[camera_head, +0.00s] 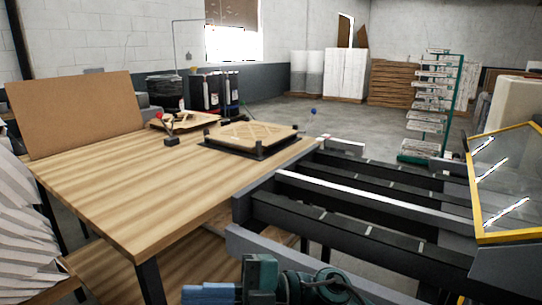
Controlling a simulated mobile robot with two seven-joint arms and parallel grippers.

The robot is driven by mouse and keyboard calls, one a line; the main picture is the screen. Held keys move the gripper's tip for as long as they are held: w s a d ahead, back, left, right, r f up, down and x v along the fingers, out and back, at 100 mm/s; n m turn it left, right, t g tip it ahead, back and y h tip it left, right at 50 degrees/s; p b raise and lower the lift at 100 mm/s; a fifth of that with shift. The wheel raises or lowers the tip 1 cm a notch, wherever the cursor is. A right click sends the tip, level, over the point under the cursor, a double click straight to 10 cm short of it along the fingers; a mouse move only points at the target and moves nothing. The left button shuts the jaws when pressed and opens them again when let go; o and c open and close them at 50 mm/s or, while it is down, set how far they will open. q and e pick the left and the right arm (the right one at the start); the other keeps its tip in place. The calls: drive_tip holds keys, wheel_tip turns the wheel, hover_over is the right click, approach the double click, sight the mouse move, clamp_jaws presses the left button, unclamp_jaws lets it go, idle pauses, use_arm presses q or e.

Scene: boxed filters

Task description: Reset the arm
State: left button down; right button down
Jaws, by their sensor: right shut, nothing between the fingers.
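My right gripper (196,294) shows at the bottom edge of the head view, its blue fingers pointing left and its teal arm (262,280) reaching in behind them. The fingers look closed and hold nothing that I can see. The lower part of the gripper and arm is cut off by the frame. The gripper is in front of the wooden table and beside the dark frame's near end. My left gripper is not in view.
A wooden table (150,190) has a mostly clear top. On it are a brown board (75,115) and a filter panel (252,134) in a black fixture. A dark roller frame (320,228) stands right, with a yellow-edged glass panel (502,180). White bags (25,240) are at left.

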drive_tip(key=w+d+f+m+t+h+p, duration=0.1)
drive_tip(key=w+d+f+m+t+h, duration=0.35)
drive_tip(key=m+t, duration=0.6)
drive_tip(key=w+d+f+m+t+h+p, duration=0.1)
drive_tip(key=d+f+m+t+h, duration=0.3)
drive_tip(key=d+m+t, duration=0.55)
drive_tip(key=s+d+f+m+g+h, duration=0.3)
drive_tip(key=s+d+f+m, duration=0.1)
drive_tip(key=s+f, duration=0.3)
drive_tip(key=s+d+f+m+g+h+p, duration=0.1)
drive_tip(key=s+d+f+m+g+h, duration=0.2)
drive_tip(key=f, duration=0.9)
drive_tip(key=s+d+m+h, duration=0.1)
drive_tip(key=s+d+m, duration=0.1)
drive_tip(key=s+d, duration=0.1)
drive_tip(key=shift+s+f, duration=0.25)
drive_tip(key=shift+s, duration=0.3)
drive_tip(key=shift+h, duration=0.25)
